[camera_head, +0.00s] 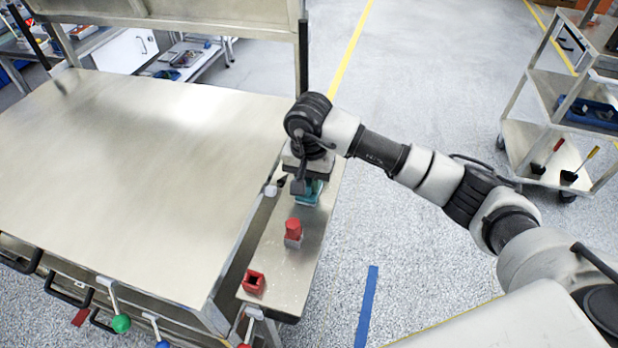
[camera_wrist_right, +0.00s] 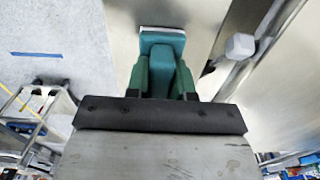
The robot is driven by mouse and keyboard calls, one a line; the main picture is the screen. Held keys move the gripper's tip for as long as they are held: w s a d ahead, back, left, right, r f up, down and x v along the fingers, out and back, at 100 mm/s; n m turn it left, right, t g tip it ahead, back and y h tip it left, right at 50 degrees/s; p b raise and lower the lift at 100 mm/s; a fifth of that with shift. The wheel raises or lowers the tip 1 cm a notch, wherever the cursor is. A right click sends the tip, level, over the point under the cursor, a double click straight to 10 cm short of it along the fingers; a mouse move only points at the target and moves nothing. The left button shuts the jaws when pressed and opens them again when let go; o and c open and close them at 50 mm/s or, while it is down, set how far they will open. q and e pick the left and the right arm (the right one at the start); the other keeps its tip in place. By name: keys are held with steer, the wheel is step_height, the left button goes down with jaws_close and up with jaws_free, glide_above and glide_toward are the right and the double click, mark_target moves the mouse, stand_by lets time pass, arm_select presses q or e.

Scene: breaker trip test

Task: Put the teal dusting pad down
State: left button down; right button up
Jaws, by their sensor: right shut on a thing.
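The teal dusting pad (camera_head: 311,196) is under my right gripper (camera_head: 305,187), over the far part of the narrow metal side shelf (camera_head: 276,263). In the right wrist view, my right gripper (camera_wrist_right: 164,84) is shut on the pad's upright teal grip. The pad's flat teal base (camera_wrist_right: 162,37), with a pale edge, shows beyond the fingers against the bare metal. I cannot tell whether the base touches the shelf. My wrist hides part of the pad in the head view. My left gripper is not in view.
A red-topped grey block (camera_head: 293,231) and an open red square holder (camera_head: 253,281) stand nearer on the shelf. The large metal tabletop (camera_head: 130,165) at left is bare. A shelved cart (camera_head: 548,142) stands at right. The floor between is mostly clear.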

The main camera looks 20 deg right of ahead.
steer(key=o, duration=0.9)
steer(key=shift+f, duration=0.1)
steer(key=shift+r, duration=0.45)
step_height(320, 180, up, 11)
steer(key=b, duration=0.3)
steer(key=shift+r, duration=0.2)
steer(key=shift+s+f, duration=0.1)
